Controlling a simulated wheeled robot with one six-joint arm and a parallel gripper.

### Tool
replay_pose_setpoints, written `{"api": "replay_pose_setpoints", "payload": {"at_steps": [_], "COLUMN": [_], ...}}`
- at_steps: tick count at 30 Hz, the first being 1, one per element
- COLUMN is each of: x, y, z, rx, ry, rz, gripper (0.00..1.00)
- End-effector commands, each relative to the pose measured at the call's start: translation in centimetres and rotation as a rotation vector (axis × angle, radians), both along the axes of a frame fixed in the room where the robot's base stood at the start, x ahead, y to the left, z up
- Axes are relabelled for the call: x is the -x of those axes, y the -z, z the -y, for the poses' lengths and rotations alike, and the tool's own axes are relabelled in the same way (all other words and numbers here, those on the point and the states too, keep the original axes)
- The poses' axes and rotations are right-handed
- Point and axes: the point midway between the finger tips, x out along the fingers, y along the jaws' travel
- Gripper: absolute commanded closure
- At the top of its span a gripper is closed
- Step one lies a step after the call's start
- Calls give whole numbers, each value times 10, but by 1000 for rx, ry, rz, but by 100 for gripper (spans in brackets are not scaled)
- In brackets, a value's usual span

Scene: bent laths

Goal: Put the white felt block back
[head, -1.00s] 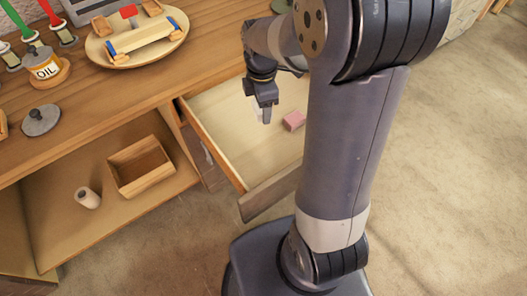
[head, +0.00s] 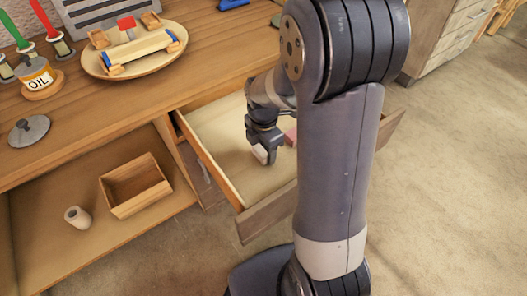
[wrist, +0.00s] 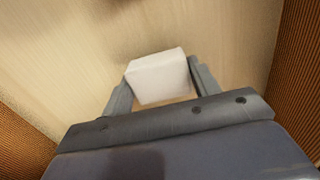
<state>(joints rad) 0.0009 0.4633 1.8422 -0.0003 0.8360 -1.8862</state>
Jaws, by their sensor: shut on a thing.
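The white felt block (wrist: 160,77) is between the two fingers of my gripper (wrist: 160,88) in the wrist view. My gripper is shut on it. In the head view the block (head: 260,154) shows as a small pale piece at the fingertips of my gripper (head: 265,156), inside the open drawer (head: 215,130). I cannot tell whether the block touches the drawer floor. A pink block (head: 291,136) lies in the drawer just right of my gripper, partly hidden by my arm.
A wooden box (head: 136,185) and a white roll (head: 77,216) stand on the lower shelf. The drawer front (head: 265,215) sticks out over the floor.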

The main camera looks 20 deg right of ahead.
Motion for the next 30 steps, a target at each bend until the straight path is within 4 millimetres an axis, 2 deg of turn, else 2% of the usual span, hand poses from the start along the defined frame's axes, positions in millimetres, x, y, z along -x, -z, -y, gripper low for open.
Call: {"api": "replay_pose_setpoints", "payload": {"at_steps": [2, 13, 14, 21, 30], "x": [1, 0, 0, 0, 0], "y": [11, 15, 14, 14, 11], "z": [0, 0, 0, 0, 0], "rx": [0, 0, 0, 0, 0], "ry": [0, 1, 1, 1, 1], "rz": [-3, 0, 0, 0, 1], "gripper": [64, 64, 41, 21, 21]}}
